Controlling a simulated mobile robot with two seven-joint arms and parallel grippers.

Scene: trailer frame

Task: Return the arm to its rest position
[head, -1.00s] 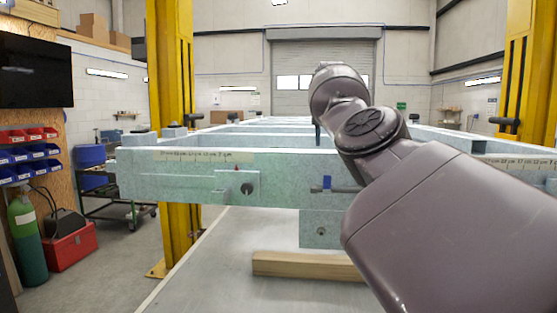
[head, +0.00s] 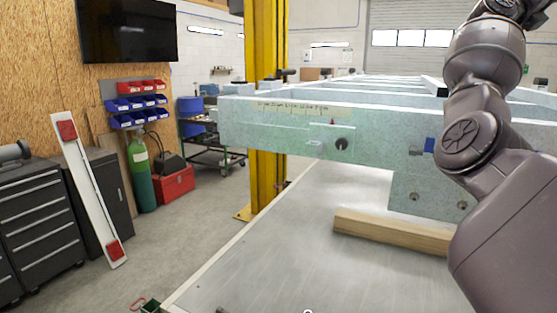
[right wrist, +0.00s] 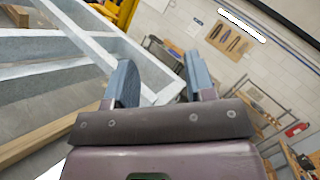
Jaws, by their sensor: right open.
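My right arm (head: 475,140) rises along the right side of the head view, in front of the pale green trailer frame (head: 270,127). Its gripper is beyond the top edge of that view. In the right wrist view my right gripper (right wrist: 160,82) is open, with its two blue-grey fingers apart and nothing between them. Part of the trailer frame (right wrist: 88,47) shows behind and left of the fingers, apart from them as far as I can tell. My left gripper is in neither view.
A wooden beam (head: 390,231) lies on the grey platform (head: 300,260) under the frame. Dark drawer cabinets (head: 45,225), a red box (head: 175,184) and a green cylinder (head: 141,175) stand at left.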

